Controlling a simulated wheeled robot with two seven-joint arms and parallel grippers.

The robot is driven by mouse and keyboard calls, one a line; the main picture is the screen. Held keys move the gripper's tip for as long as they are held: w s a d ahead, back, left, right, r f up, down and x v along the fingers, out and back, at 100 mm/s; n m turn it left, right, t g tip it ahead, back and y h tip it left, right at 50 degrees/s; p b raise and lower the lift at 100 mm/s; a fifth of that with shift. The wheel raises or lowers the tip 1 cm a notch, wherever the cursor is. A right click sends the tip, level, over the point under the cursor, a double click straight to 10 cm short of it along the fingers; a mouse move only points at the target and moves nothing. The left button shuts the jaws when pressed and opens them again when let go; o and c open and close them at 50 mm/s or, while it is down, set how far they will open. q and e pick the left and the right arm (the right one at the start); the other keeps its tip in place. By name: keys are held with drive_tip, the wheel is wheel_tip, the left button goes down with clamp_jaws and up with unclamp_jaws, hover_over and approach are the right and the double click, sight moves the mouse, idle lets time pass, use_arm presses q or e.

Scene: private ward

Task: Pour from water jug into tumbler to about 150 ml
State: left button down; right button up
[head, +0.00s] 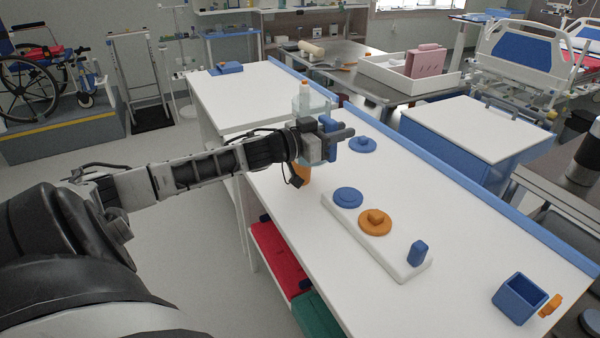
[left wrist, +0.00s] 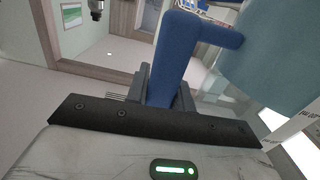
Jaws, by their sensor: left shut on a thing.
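The water jug (head: 313,97) is a clear, bluish vessel in the head view, mostly behind my left gripper (head: 328,142). It looks roughly upright there. My left gripper is shut on its blue handle, which stands between the fingers in the left wrist view (left wrist: 174,62). The jug's pale blue body (left wrist: 278,60) fills the right of that view. An orange piece (head: 302,175) shows just below the gripper, largely hidden; I cannot tell whether it is the tumbler. A blue open-topped square container (head: 519,298) stands at the table's near right. My right gripper is not in view.
On the white table (head: 300,215), a white board (head: 395,256) holds a blue disc (head: 348,197), an orange knobbed disc (head: 375,222) and a blue peg (head: 417,252). Another blue disc (head: 362,145) lies behind. A raised blue edge (head: 470,190) runs along the far side.

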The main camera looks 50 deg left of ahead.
use_arm(q)
wheel_tip(320, 180, up, 2)
drive_tip(key=shift+r+p, duration=0.1)
drive_tip(key=shift+p, duration=1)
wheel_tip(320, 180, up, 2)
drive_tip(key=shift+p, duration=1)
